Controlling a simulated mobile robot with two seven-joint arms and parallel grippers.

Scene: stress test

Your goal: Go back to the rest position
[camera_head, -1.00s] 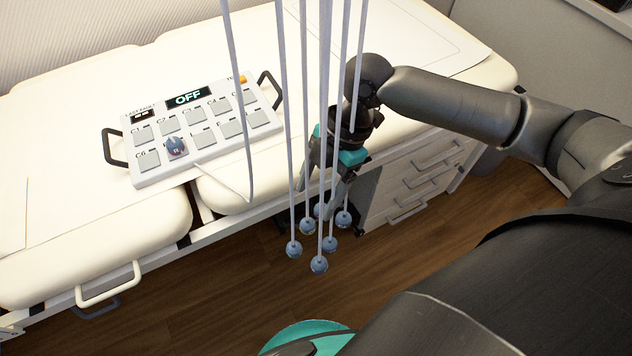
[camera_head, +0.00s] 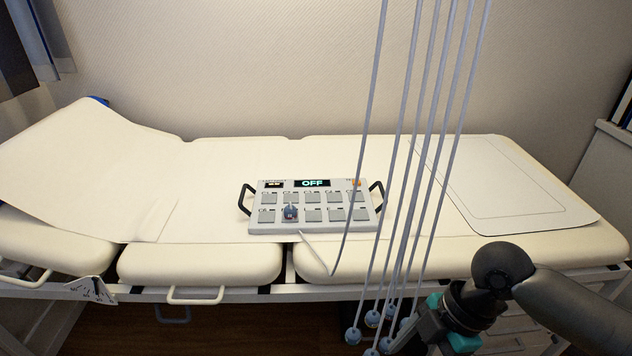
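My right gripper (camera_head: 408,345) is at the lower right of the head view, low in front of the couch's edge. Its fingers point down and left, close to the hanging cables, and are partly cut off by the bottom of the picture. I cannot tell whether they are open or shut, or whether they touch a cable. Several grey cables (camera_head: 423,150) with blue ball-like ends (camera_head: 353,336) hang from above. A white control box (camera_head: 312,206) with an "OFF" display and a blue-grey knob piece (camera_head: 290,213) lies on the couch. My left gripper is out of view.
The cream treatment couch (camera_head: 215,205) spans the picture, with its left backrest raised. A flat outlined pad (camera_head: 497,190) lies on its right part. A thin cable (camera_head: 345,235) runs from the box. Handles (camera_head: 195,296) stick out at the front edge. The wall closes off the back.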

